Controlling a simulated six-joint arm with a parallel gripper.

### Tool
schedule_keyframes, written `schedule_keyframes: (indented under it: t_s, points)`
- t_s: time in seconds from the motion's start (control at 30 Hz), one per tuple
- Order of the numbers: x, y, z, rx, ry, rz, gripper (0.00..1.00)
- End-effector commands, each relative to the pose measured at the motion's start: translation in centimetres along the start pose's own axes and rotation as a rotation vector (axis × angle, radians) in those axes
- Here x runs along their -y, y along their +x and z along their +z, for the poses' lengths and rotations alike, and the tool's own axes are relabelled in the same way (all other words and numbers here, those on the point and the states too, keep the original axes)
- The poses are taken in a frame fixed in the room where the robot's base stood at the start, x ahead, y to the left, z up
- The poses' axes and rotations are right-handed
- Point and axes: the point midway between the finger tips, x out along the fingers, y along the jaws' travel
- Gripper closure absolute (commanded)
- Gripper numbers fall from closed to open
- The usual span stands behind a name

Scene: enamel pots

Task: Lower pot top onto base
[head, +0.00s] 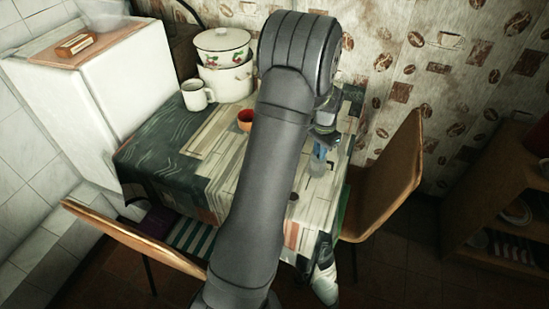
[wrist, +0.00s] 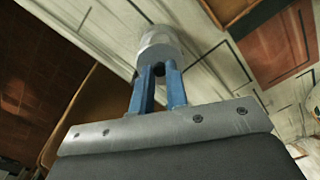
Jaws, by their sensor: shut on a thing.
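My gripper (wrist: 158,85) shows its two blue fingers in the wrist view. They are shut on a pale grey, rounded metallic piece (wrist: 160,45), which looks like the pot top. In the head view my gripper (head: 317,168) is over the right part of the table, and the held piece is hard to make out there. A small dark round thing (head: 293,197) is on the cloth left of and nearer than the gripper; I cannot tell whether it is the base.
The patterned tablecloth (head: 180,160) covers the table. Large white enamel pots (head: 230,82), a white mug (head: 196,96) and an orange-red cup (head: 245,119) stand toward the back left. A wooden chair (head: 385,185) is close at the right edge.

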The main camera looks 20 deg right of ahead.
Motion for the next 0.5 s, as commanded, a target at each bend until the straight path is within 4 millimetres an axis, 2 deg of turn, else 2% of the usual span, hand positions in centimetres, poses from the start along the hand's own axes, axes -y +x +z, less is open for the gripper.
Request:
schedule_keyframes:
  t_s: [0.27,0.5]
  points:
    - [0.0,-0.3,0.0,-0.001,0.000,-0.001,1.00]
    - [0.0,-1.4,-0.1,-0.002,0.000,-0.001,1.00]
